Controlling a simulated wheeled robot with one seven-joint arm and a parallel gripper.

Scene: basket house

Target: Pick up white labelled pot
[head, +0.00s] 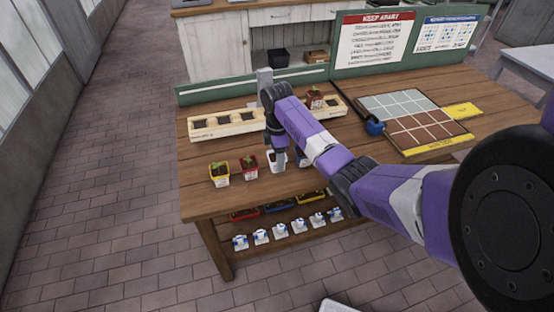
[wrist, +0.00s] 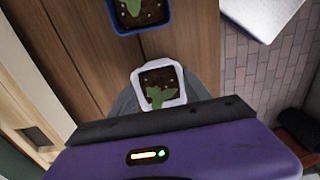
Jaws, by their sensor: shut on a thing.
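The white pot (head: 275,163) stands in the front row of pots on the wooden table, under my gripper (head: 277,149). In the wrist view the white pot (wrist: 158,84) has a square white rim, dark soil and a green seedling. Grey fingers show on both sides of it, and my gripper is shut on it. It looks upright. Its base seems at table level, but I cannot tell whether it touches the table. Its label is not readable.
A red pot (head: 249,167) and a yellow pot (head: 219,175) stand to the left. A blue pot (wrist: 140,28) is close by on the other side, mostly behind my arm in the head view. A wooden planter (head: 222,125) and a gridded tray (head: 452,128) lie farther back.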

